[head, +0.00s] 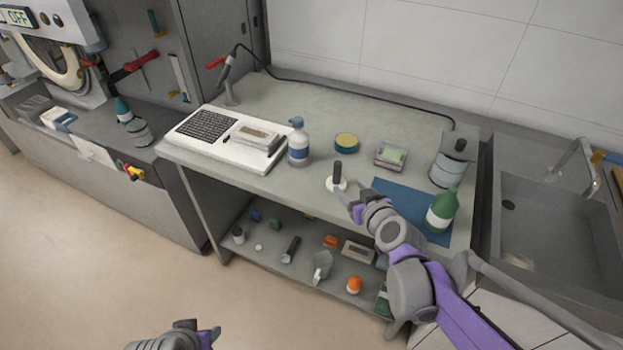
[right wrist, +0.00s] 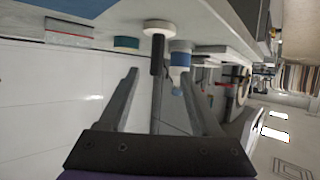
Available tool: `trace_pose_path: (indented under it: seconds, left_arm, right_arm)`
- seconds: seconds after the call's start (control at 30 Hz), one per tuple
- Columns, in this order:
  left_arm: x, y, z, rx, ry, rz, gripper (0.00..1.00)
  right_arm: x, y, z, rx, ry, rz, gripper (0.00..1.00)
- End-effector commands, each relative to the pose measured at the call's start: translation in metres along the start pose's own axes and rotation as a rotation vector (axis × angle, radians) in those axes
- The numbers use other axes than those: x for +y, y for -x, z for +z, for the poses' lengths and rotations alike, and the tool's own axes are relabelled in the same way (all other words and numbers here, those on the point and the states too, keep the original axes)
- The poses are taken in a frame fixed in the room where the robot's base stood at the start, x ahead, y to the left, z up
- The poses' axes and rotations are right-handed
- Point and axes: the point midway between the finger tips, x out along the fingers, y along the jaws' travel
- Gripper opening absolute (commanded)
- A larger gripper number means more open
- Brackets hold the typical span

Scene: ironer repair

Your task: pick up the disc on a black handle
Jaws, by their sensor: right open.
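The disc on a black handle (head: 337,174) stands on the grey worktable with its pale disc down and its handle up. In the right wrist view its white disc (right wrist: 160,26) and dark handle (right wrist: 157,56) show ahead, in line with the gap between the fingers. My right gripper (head: 348,197) is open and empty, just in front of the disc. In the right wrist view its two fingers (right wrist: 160,74) are spread on either side of the handle's end; contact cannot be told. My left gripper (head: 207,334) is at the bottom edge, mostly cut off.
A blue mat (head: 400,190) with a green bottle (head: 441,210) lies to the right. A white keyboard unit (head: 225,140) is at left. A lower shelf (head: 270,262) holds several small items.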

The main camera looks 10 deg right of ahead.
Motion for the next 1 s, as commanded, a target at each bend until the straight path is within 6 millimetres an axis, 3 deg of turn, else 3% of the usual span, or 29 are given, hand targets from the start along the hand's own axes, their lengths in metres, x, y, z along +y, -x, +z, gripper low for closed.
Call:
trace_pose_path:
  seconds: [1.0]
  left_arm:
    - [0.0, -0.008, 0.006, -0.004, 0.0, 0.0, 0.5]
  right_arm:
    - [0.006, -0.109, -0.003, 0.009, 0.002, 0.005, 0.65]
